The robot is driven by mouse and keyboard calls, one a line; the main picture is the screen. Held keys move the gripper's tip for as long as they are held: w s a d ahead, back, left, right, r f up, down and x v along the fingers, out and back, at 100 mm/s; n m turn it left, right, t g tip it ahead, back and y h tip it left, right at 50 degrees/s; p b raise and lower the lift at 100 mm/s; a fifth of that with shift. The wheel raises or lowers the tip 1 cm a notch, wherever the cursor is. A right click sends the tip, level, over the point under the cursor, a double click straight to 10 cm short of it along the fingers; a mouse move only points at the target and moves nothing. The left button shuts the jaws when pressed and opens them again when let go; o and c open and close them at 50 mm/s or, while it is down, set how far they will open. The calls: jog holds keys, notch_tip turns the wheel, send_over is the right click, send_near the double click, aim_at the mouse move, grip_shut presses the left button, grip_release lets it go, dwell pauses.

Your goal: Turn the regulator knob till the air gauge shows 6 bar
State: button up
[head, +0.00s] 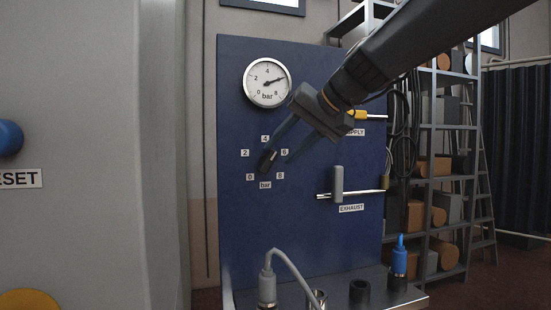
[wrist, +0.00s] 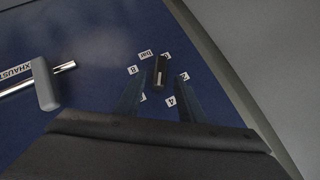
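The round white air gauge (head: 267,83) is at the top of the blue panel in the head view. Its needle points right and slightly up, at about the 6 position, where it covers the number. The dark regulator knob (head: 268,160) is below, ringed by labels 0 to 8. It also shows in the wrist view (wrist: 160,72), with a pale mark on it; its exact setting is hard to tell. My gripper (head: 283,153) is open and empty, its tips just up and right of the knob. In the wrist view the fingers (wrist: 160,98) stand apart, with clear gaps to the knob.
A grey exhaust lever (head: 337,183) on a metal pipe is right of the knob. A yellow supply handle (head: 370,115) is partly behind my wrist. A ledge below carries a grey plug with cable (head: 267,287) and a blue-topped fitting (head: 399,260). A grey cabinet (head: 90,90) stands left.

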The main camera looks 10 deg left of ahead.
jog(key=v, duration=0.3)
jog(key=shift+s+d+r, duration=0.2)
jog(key=shift+d, duration=0.05)
jog(key=s+d+f+m+h, duration=0.1)
jog(key=d+f+h, duration=0.1)
jog(key=d+f, duration=0.45)
jog(key=s+d+f+m+g+h, duration=0.1)
jog(key=d+f, duration=0.3)
jog(key=f, duration=0.6)
jog(key=s+d+f+m+h, duration=0.1)
jog(key=d+f+h, duration=0.1)
jog(key=d+f, duration=0.45)
jog(key=s+d+f+g+h, duration=0.2)
jog(key=s+d+f, duration=0.5)
jog(key=s+f, duration=0.2)
jog(key=s+d+f+g+h+p, duration=0.1)
jog(key=s+d+f+g+h, duration=0.1)
jog(key=s+d+f, duration=0.5)
jog(key=s+f, duration=0.3)
jog(key=f, duration=0.3)
jog(key=shift+d, duration=0.2)
